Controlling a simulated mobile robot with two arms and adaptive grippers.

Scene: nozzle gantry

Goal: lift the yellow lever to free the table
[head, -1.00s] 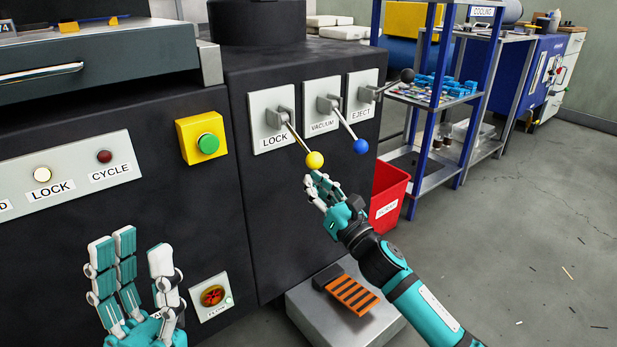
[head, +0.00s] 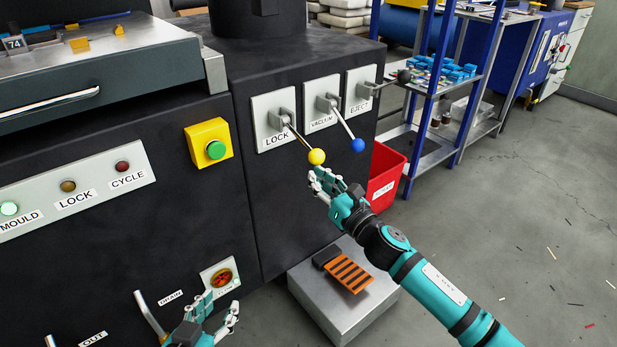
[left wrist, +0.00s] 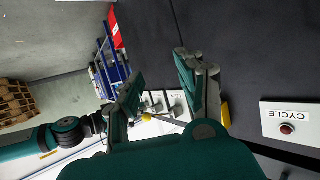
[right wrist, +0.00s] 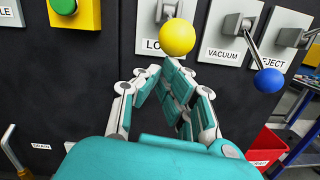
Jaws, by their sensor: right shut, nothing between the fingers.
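The yellow lever is the LOCK lever, with a yellow ball knob (head: 317,157) on a thin rod. It slopes down and right from its grey plate on the dark machine. My right gripper (head: 318,180) is shut and empty, just under the knob. In the right wrist view the knob (right wrist: 177,37) is right above the closed fingertips (right wrist: 172,64); whether they touch I cannot tell. My left gripper (head: 222,308) is low by the machine front, away from the lever. In the left wrist view its fingers (left wrist: 162,75) are apart with nothing between them.
The blue-knobbed VACUUM lever (head: 357,145) is close to the right, then the black EJECT knob (head: 404,76). A green button (head: 216,150) is to the left. A red bin (head: 384,180) stands behind my right arm.

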